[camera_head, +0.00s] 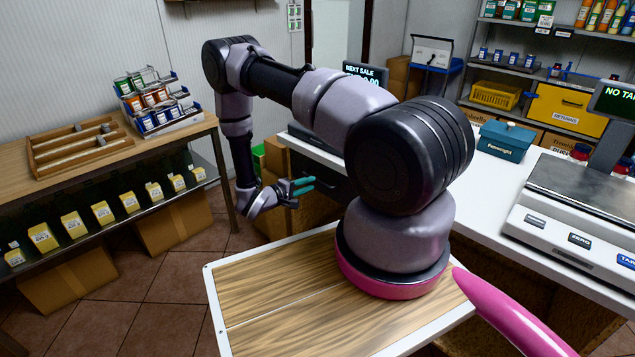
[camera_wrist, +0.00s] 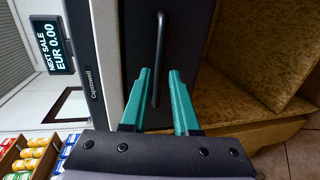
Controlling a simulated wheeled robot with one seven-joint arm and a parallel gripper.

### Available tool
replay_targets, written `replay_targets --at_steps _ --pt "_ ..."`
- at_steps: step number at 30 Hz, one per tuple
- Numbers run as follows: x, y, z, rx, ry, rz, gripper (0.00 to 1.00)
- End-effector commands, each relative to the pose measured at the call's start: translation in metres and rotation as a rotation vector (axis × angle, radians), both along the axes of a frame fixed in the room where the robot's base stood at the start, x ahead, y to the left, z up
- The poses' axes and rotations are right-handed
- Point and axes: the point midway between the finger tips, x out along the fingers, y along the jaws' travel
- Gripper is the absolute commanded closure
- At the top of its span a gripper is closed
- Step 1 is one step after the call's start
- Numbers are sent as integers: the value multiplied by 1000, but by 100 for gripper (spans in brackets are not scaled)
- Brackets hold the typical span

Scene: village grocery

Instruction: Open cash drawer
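The cash drawer has a dark front (camera_wrist: 185,35) with a black bar handle (camera_wrist: 158,50), seen in the wrist view, which is turned on its side. The drawer appears shut under the white counter edge (camera_wrist: 108,40). My gripper (camera_wrist: 158,72) is open, with its two teal fingers on either side of the handle in the picture. I cannot tell whether either finger touches the handle. In the head view my gripper (camera_head: 303,186) is low beside the counter, and my arm partly hides the drawer.
The sale display (camera_head: 365,74) reads NEXT SALE. A counter (camera_head: 500,180) with a scale (camera_head: 580,195) stands on the right. A shelf table (camera_head: 85,180) is on the left, with tiled floor (camera_head: 165,285) between. Brown panels (camera_wrist: 265,50) lie beside the drawer.

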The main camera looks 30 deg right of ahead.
Motion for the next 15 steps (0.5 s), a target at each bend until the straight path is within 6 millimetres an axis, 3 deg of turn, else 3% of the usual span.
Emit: replay_targets --at_steps 6,15 --pt "12 -33 -7 0 0 -3 71" --pt "17 -46 -10 0 0 0 71"
